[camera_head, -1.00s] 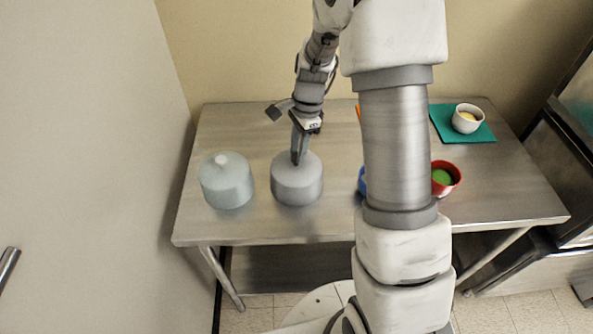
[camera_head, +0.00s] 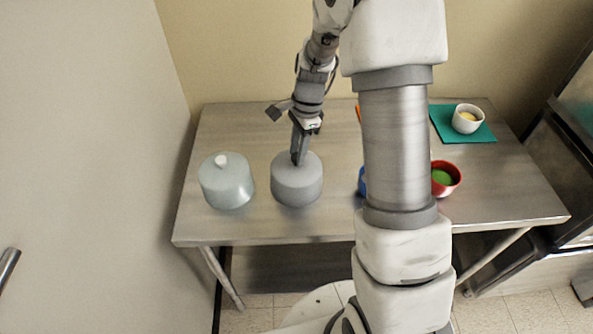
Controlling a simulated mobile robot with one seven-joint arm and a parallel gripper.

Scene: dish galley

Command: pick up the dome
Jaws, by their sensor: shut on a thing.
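A grey dome (camera_head: 297,184) stands on the steel table, left of the middle. My gripper (camera_head: 298,160) points down at the centre of its top and is shut there. The fingers hide the dome's knob, so the grip shows only in part. The dome's base appears at table level; I cannot tell if there is a gap below it. A second, pale translucent dome (camera_head: 227,184) with a white knob stands to the left, apart from the grey one.
The steel table (camera_head: 240,130) is bare behind both domes. A red bowl (camera_head: 456,182) with green contents is at right. A white cup (camera_head: 467,119) sits on a teal mat (camera_head: 449,132). My arm mostly hides a blue item (camera_head: 361,182). A wall stands at left.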

